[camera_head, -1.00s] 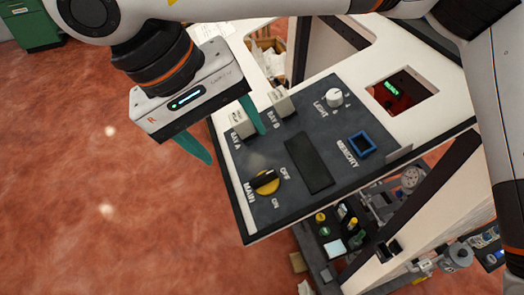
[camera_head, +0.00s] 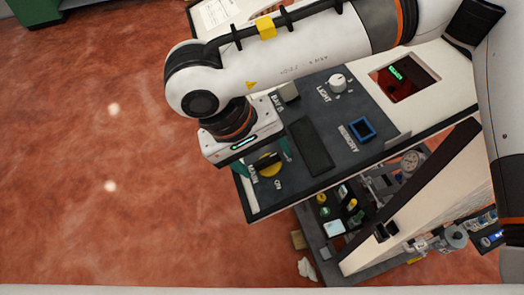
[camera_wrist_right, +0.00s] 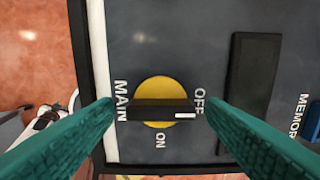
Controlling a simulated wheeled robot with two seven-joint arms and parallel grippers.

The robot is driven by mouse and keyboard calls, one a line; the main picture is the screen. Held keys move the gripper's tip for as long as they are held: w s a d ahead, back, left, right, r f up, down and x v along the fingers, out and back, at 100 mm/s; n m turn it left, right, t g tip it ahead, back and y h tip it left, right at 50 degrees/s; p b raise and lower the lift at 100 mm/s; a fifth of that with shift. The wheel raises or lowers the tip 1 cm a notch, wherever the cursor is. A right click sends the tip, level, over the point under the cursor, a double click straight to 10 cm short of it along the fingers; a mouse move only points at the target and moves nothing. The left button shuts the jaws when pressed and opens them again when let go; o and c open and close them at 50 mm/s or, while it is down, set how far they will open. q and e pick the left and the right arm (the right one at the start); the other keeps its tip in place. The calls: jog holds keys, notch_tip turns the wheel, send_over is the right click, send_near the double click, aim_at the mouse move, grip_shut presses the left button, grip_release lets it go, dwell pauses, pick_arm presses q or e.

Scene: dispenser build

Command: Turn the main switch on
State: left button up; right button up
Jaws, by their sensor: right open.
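The main switch (camera_head: 270,171) is a yellow disc with a black bar handle, on the dark panel's lower left corner. In the right wrist view the switch (camera_wrist_right: 160,86) has its bar lying crosswise, with the bar's white mark at the OFF end. The ON label (camera_wrist_right: 160,140) is below the disc. My right gripper (camera_wrist_right: 158,104) is open, its teal fingers on either side of the bar's ends, with nothing held. In the head view the right gripper (camera_head: 266,168) is over the switch and partly hides it. My left gripper is not in view.
Open red floor lies left.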

jog(key=c, duration=1)
jog(key=shift+f+m+b, duration=0.15)
jog(key=shift+m+b, duration=0.25)
jog(key=shift+b, duration=0.35)
jog(key=m+b, duration=0.8)
jog(key=b, duration=0.2)
jog(key=shift+f, duration=0.1)
jog(key=m+b, duration=0.2)
jog(key=m, duration=0.3)
jog(key=m+b, duration=0.1)
jog(key=m, duration=0.1)
jog(key=m+b, duration=0.1)
jog(key=m, duration=0.1)
jog(key=shift+r, duration=0.25)
jog(key=o, duration=1)
jog(key=shift+a+r, duration=0.1)
jog(key=shift+r, duration=0.05)
